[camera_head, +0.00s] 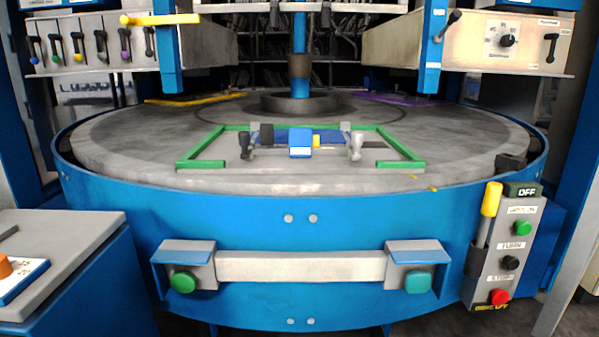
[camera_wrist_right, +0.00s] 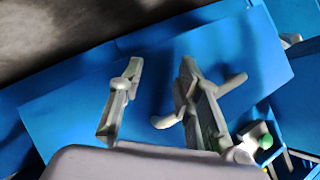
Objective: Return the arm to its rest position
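My right gripper (camera_wrist_right: 160,76) shows in the right wrist view. Its two fingers stand apart with nothing between them, and a blue panel (camera_wrist_right: 75,112) lies behind them. How far the gripper is from that panel cannot be told. Neither arm shows in the head view, and my left gripper is in no frame. In the head view a round grey table (camera_head: 130,150) carries a green frame (camera_head: 203,151). Inside the frame sit a blue block (camera_head: 300,142) and two grey clamp-like levers.
The table's blue drum (camera_head: 255,210) bears two green buttons (camera_head: 183,282) (camera_head: 418,281) at its front. A control box (camera_head: 510,275) with a yellow-topped lever stands at the right. A grey-topped blue cabinet (camera_head: 75,235) is at the left. Knob panels (camera_head: 500,42) hang above.

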